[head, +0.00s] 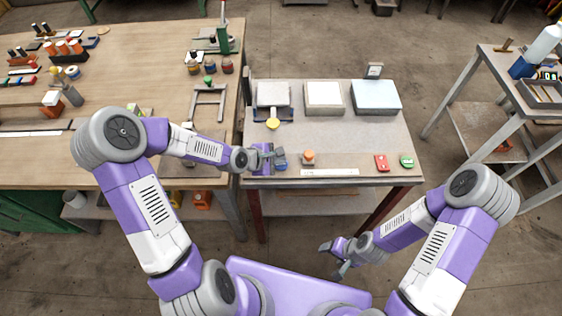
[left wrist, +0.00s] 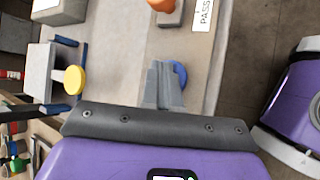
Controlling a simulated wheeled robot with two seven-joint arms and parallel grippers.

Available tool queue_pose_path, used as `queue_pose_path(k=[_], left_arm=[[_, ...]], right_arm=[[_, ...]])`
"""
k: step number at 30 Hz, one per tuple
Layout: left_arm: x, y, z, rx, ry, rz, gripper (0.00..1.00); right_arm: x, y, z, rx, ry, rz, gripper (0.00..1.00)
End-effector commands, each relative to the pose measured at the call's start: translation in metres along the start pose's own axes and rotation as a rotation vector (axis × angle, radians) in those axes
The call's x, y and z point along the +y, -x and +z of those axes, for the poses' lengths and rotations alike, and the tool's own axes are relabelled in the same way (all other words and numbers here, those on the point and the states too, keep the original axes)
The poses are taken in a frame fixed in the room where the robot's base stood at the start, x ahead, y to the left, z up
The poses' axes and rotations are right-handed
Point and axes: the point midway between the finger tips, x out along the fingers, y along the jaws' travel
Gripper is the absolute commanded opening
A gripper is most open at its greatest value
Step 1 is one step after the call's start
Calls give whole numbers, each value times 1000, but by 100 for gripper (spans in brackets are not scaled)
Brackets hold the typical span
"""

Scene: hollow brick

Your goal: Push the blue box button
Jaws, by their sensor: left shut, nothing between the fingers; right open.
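A small box with a blue button (head: 281,165) sits near the front left of the grey-topped table. My left gripper (head: 277,154) is shut and empty, right at the blue button box in the head view. In the left wrist view the closed fingers (left wrist: 161,68) partly cover the round blue button (left wrist: 180,73). I cannot tell whether the fingertips touch the button. My right gripper (head: 332,260) is open and empty, low in front of the table.
An orange button box (head: 308,157) stands to the right of the blue one, with red (head: 382,162) and green (head: 407,161) ones farther right. A white label strip (head: 330,173) lies at the front edge. A yellow round piece (head: 273,124) is behind. The grey tabletop (head: 350,135) is clear mid-table.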

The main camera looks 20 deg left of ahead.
Motion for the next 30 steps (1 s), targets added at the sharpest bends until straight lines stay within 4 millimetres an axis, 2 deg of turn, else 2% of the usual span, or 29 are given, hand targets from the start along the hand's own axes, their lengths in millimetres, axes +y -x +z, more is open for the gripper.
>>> queue_pose_path(k=[8,24,30], left_arm=[[1,2,1,0,0,0,0],[28,39,28,0,0,0,0],[31,42,31,0,0,0,0]], right_arm=[[-1,2,0,0,0,0,67],[-19,52,2,0,0,0,67],[-21,56,2,0,0,0,67]])
